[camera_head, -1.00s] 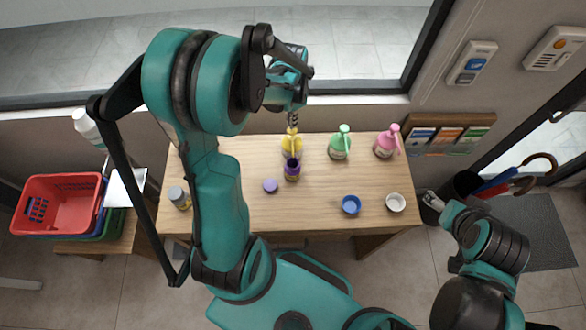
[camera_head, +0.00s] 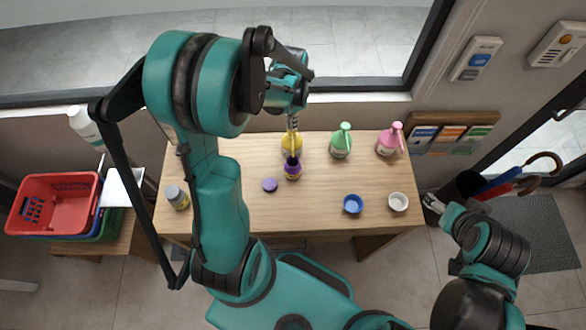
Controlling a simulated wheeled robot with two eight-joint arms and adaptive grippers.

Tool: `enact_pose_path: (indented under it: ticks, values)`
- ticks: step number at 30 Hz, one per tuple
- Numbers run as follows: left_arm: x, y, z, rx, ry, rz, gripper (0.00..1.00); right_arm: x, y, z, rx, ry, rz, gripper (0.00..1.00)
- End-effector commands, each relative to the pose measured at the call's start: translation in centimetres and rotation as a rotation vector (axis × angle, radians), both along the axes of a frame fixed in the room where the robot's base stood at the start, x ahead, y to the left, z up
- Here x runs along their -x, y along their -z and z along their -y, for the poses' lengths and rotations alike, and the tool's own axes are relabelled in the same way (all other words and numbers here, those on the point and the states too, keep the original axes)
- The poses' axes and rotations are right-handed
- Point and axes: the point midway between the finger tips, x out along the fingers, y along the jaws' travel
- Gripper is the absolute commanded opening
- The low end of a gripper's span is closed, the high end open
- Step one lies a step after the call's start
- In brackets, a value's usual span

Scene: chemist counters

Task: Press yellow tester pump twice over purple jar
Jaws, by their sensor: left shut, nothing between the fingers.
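The yellow pump bottle (camera_head: 291,146) stands on the wooden table (camera_head: 240,205), near its far edge. The purple jar (camera_head: 293,172) stands right in front of it, with a dark open mouth. The yellow spout points toward the jar. My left gripper (camera_head: 293,122) is shut and points down at the top of the yellow pump; whether it touches the pump head cannot be told. My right gripper (camera_head: 432,205) is at the right, off the table's right edge, and too small to judge.
A purple lid (camera_head: 270,185) lies left of the jar. A green pump bottle (camera_head: 341,141) and a pink one (camera_head: 389,140) stand to the right. A blue jar (camera_head: 352,204) and a white jar (camera_head: 398,202) stand at the front right. A grey-capped bottle (camera_head: 177,197) stands at left.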

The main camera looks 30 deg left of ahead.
Motion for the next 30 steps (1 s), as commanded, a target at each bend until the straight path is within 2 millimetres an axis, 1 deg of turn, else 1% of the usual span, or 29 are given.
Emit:
enact_pose_path:
  ticks: [3,12,25,30]
  values:
    - [0.0,0.6,0.0,0.001,0.000,0.000,0.00,0.0,0.6,0.0,0.000,0.000,0.000,0.71]
    - [0.1,0.3,0.0,0.000,0.000,-0.001,0.00,0.0,0.3,0.0,0.000,0.000,0.000,0.71]
    - [0.1,-2.3,0.0,0.001,0.000,0.000,0.00,0.0,-1.4,0.0,0.000,0.000,0.000,0.71]
    - [0.0,-2.8,0.0,0.001,0.000,0.000,0.00,0.0,-1.6,0.0,0.000,0.000,0.000,0.71]
